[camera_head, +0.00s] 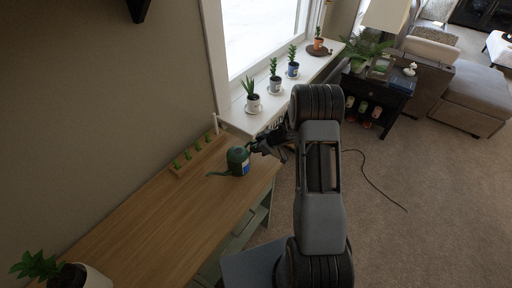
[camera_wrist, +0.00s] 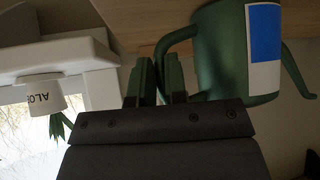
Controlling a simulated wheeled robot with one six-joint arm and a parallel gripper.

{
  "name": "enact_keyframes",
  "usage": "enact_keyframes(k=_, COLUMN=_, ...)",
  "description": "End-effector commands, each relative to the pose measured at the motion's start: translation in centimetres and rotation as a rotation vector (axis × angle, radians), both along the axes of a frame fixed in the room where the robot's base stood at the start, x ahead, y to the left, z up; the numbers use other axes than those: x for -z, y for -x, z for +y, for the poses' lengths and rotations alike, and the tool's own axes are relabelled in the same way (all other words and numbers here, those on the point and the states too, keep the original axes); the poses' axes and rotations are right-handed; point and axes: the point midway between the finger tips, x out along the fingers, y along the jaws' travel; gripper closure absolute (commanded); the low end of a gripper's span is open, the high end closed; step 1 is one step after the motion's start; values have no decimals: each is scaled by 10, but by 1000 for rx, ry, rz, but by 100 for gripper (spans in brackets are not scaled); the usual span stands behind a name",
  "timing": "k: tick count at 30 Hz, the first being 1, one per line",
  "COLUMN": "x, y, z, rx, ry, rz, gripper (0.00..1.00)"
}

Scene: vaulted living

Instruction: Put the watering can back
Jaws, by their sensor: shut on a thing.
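The dark green watering can (camera_head: 238,161) with a blue and white label is at the right end of the wooden tabletop (camera_head: 150,220), its spout pointing left in the head view. My gripper (camera_head: 257,148) reaches it from the right and is shut on its handle. In the wrist view, the can (camera_wrist: 218,50) fills the upper right, and my gripper's fingers (camera_wrist: 160,78) are at its curved handle (camera_wrist: 172,40). The fingers partly hide the handle. I cannot tell whether the can's base touches the tabletop.
A wooden strip with several green pegs (camera_head: 190,155) lies along the wall side of the tabletop. A white windowsill (camera_head: 284,96) behind holds several potted plants, the nearest being an aloe (camera_head: 252,103). A leafy plant (camera_head: 42,268) stands at the lower left. The tabletop's middle is clear.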

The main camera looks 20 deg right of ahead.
Motion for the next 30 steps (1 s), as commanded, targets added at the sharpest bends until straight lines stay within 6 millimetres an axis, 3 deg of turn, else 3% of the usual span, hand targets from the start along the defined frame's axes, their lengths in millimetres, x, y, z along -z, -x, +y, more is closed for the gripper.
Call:
enact_keyframes(k=7, x=2, y=0, z=0, rx=0, ry=-2, rz=-1, gripper=100)
enact_keyframes(k=8, x=3, y=0, z=0, rx=0, ry=0, rz=0, gripper=85)
enact_keyframes(k=15, x=2, y=0, z=0, rx=0, ry=0, rz=0, gripper=62)
enact_keyframes(k=23, x=1, y=0, z=0, rx=-1, ry=0, rz=-1, gripper=61)
enact_keyframes(k=30, x=-20, y=11, z=-16, rx=2, ry=2, rz=-3, gripper=61)
